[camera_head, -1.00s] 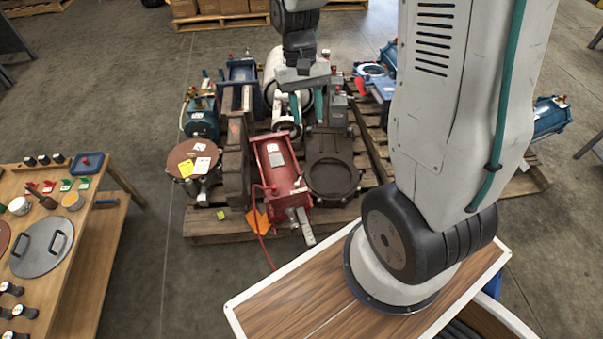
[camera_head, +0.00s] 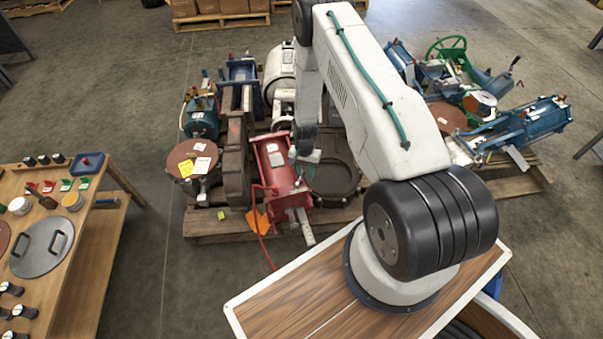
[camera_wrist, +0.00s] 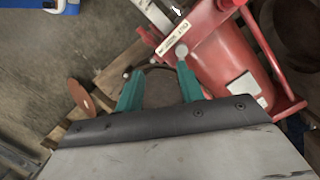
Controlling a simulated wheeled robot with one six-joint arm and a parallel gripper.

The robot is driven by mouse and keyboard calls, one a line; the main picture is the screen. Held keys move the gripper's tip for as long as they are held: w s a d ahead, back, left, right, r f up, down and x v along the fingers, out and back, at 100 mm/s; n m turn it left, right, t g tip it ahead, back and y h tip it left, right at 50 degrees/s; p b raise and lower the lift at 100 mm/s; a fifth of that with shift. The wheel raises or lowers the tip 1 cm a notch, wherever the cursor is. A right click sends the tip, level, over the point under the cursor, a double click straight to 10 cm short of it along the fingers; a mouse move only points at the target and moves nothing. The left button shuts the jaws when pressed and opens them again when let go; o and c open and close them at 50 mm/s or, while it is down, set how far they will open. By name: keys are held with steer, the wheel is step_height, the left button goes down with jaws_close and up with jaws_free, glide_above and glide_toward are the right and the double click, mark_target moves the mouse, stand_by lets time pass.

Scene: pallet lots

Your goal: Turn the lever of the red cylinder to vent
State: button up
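The red cylinder (camera_head: 276,165) lies on the pallet in the head view, with a white label and fittings at its near end. A flat grey bar (camera_head: 304,226), which looks like its lever, sticks out from that end toward me. In the wrist view the red cylinder (camera_wrist: 232,60) fills the upper right, and a grey bar (camera_wrist: 155,14) shows at the top edge. My gripper (camera_wrist: 155,63) is open, its two teal fingers apart with nothing clearly held between them. In the head view my gripper (camera_head: 305,158) hangs beside the cylinder's right side; contact cannot be told.
The pallet (camera_head: 215,228) is crowded: a brown round flange (camera_head: 333,180) lies right of the cylinder, a rusty drum lid (camera_head: 192,158) left. An orange tag (camera_head: 259,220) and red hose (camera_head: 262,243) hang near its front. A bench (camera_head: 75,260) stands left; floor between is clear.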

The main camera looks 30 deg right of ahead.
mark_target(301, 175)
steer(key=w, duration=0.1)
steer(key=w+d, duration=0.1)
steer(key=w+t, duration=0.1)
steer(key=shift+w+d+r+m, duration=0.15)
steer(key=shift+w+r+m, duration=0.1)
steer(key=shift+w+m, duration=0.15)
steer(key=shift+w+d+t+h, duration=0.1)
steer(key=shift+w+t+h, duration=0.1)
steer(key=shift+t+h, duration=0.1)
step_height(301, 175, down, 8)
steer(key=shift+w+r, duration=0.15)
jaws_close()
